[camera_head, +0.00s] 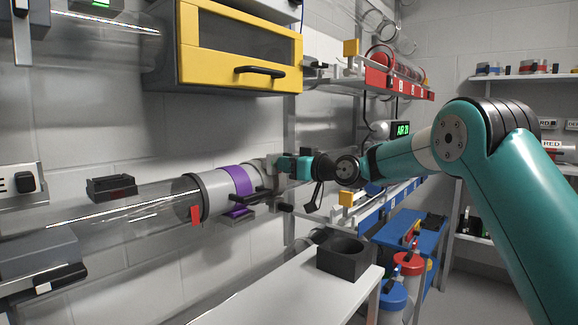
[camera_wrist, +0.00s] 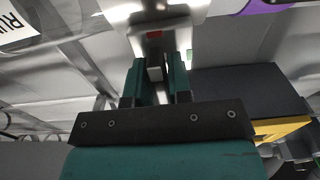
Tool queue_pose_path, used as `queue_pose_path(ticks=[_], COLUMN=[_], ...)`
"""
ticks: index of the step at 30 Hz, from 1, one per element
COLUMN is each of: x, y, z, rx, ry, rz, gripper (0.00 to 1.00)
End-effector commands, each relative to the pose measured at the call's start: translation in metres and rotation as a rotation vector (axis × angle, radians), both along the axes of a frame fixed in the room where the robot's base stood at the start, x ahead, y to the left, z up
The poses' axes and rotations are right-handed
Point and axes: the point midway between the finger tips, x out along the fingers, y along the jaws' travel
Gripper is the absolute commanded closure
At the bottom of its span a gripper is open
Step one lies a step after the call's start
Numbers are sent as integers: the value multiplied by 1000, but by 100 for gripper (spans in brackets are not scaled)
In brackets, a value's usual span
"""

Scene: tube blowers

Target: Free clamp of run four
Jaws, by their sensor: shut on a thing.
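A clear tube run (camera_head: 110,215) goes along the wall at the left and ends in a grey collar with a purple band (camera_head: 236,185). A grey metal clamp (camera_head: 264,172) sits around the run just right of the band. My gripper (camera_head: 283,166) is at this clamp. In the wrist view my two teal fingers (camera_wrist: 157,80) are closed on a small pale grey part of the clamp (camera_wrist: 155,72), with a red mark above it. The fingers hide much of that part. A label starting "RU" (camera_wrist: 15,30) is cut off, so its number does not show.
A yellow-framed cabinet (camera_head: 240,50) hangs above my gripper. A black holder with a round opening (camera_head: 346,258) stands on the white bench (camera_head: 285,290) below. Shelves with red and blue parts (camera_head: 400,80) line the wall behind my arm. Floor shows at the lower right.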

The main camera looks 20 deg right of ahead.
Motion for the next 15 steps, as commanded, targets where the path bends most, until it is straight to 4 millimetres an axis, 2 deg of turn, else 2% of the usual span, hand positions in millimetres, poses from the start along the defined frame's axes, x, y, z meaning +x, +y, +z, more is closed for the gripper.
queue_pose_path(ticks=[4, 5, 7, 15], x=[0, 0, 0, 0], y=[0, 0, 0, -1], z=[0, 0, 0, 0], rx=[-2, -2, -2, 0], ry=[-1, -1, -1, 0], rz=[-2, -2, -2, -1], gripper=[100, 78, 62, 61])
